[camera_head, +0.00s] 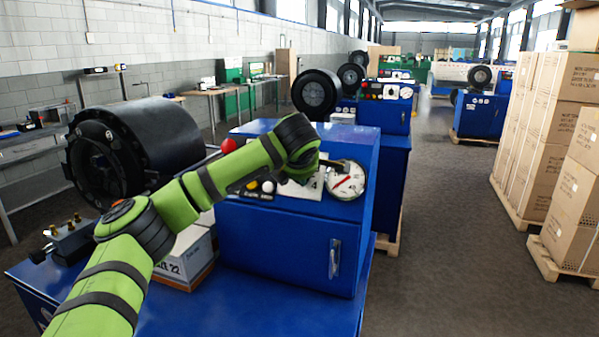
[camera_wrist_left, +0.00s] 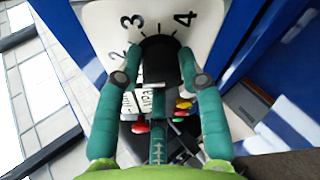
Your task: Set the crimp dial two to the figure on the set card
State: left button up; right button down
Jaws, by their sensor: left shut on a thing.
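The crimp dial's white plate (camera_wrist_left: 205,22) shows the figures 2, 3 and 4 in the left wrist view. Its black knob (camera_wrist_left: 160,55) sits between the two green fingers of my left gripper (camera_wrist_left: 161,78), which is shut on it. In the head view the dial plate (camera_head: 300,189) is mostly covered by my left arm, with a 4 showing at its right. The knob's pointer cannot be made out. I cannot make out a set card for certain; a white label with dark print (camera_wrist_left: 143,101) shows below the knob. My right gripper is not in view.
A round gauge (camera_head: 347,182) with a red needle is just right of the dial. A red mushroom button (camera_head: 228,146) and small buttons (camera_head: 268,187) are to its left. A white box (camera_head: 185,262) stands on the blue bench below my arm. Stacked cartons (camera_head: 540,130) stand at the right.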

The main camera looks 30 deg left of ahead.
pick_arm(q)
jog(key=shift+s+f, duration=0.1)
jog(key=shift+f, duration=0.35)
jog(key=o, duration=1.1)
jog(key=shift+s+a+r, duration=0.1)
jog(key=shift+a+r, duration=0.05)
jog(key=shift+r, duration=0.15)
jog(key=shift+d+r, duration=0.2)
jog(key=shift+d, duration=0.05)
jog(key=v, duration=1.1)
jog(key=shift+s, duration=0.2)
